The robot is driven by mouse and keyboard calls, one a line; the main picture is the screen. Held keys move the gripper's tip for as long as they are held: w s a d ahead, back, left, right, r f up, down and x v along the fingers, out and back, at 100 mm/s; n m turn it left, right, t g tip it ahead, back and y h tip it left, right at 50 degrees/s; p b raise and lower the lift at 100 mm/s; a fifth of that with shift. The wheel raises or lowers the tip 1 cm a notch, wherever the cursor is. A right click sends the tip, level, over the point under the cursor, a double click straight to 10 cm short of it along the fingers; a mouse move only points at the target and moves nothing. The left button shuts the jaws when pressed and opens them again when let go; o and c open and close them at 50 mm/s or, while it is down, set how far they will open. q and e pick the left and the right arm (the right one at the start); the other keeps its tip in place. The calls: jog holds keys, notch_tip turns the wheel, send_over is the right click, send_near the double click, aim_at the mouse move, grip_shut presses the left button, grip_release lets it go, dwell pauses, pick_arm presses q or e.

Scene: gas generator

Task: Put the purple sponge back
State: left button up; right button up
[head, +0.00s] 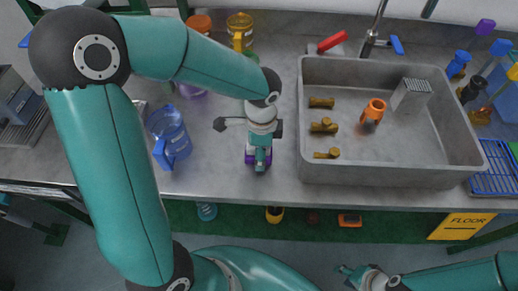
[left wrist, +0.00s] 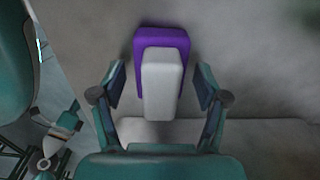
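The purple sponge (left wrist: 142,52) lies on the grey counter, with a pale grey block-shaped part (left wrist: 163,85) on top. In the left wrist view it sits between the two spread fingers of my left gripper (left wrist: 160,84), with a gap on each side. In the head view the left gripper (head: 258,163) points down over the sponge, left of the sink. It hides most of the sponge there, and only purple edges (head: 249,159) show. My right gripper (head: 345,276) is at the bottom of the head view, in front of the counter, with its fingers apart and nothing between them.
The metal sink (head: 390,174) to the right holds an orange part (head: 373,110), several brass pieces (head: 324,126) and a grey ridged block (head: 410,95). A blue jug (head: 170,135) stands left of the sponge. A blue rack (head: 492,172) is far right.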

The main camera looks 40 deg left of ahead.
pick_arm(q)
jog(key=shift+r, duration=0.1)
jog(key=shift+r, duration=0.2)
notch_tip(320, 180, up, 12)
jog(key=shift+f+p, duration=0.2)
jog(key=shift+p, duration=0.55)
jog(key=shift+r, duration=0.1)
